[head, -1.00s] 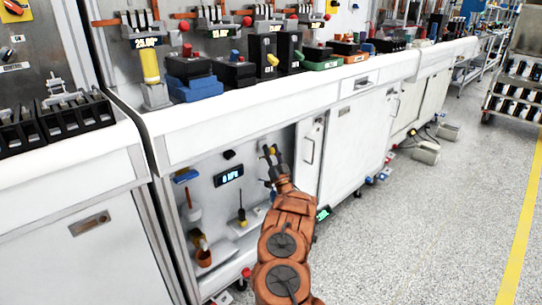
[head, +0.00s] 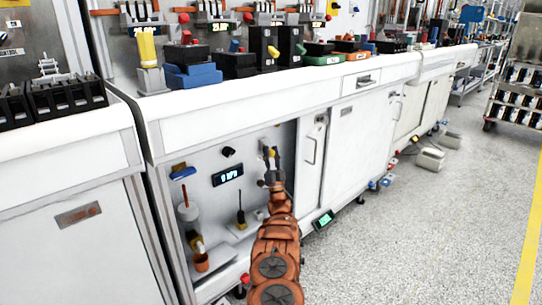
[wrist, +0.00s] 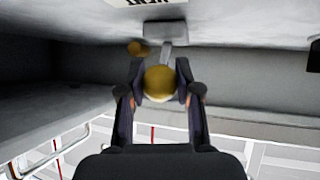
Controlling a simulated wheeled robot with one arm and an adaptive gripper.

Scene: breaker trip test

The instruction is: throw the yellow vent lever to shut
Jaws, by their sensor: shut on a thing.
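The yellow vent lever (wrist: 159,83) has a round yellow knob on a grey stem. The stem runs to a grey block (wrist: 166,33) on the panel, beside a partly cut-off label (wrist: 140,2). In the wrist view, my gripper (wrist: 160,92) is shut with its two dark fingers on either side of the knob. In the head view, my gripper (head: 270,160) is inside the open bay under the bench, at the knob (head: 271,153). The gripper hides part of the lever there.
A small display (head: 227,175) and a dark knob (head: 228,152) are on the bay's back panel, to the left. An orange cup (head: 201,262) and a screwdriver-like tool (head: 241,216) stand lower in the bay. A white cabinet door (head: 350,155) is to the right.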

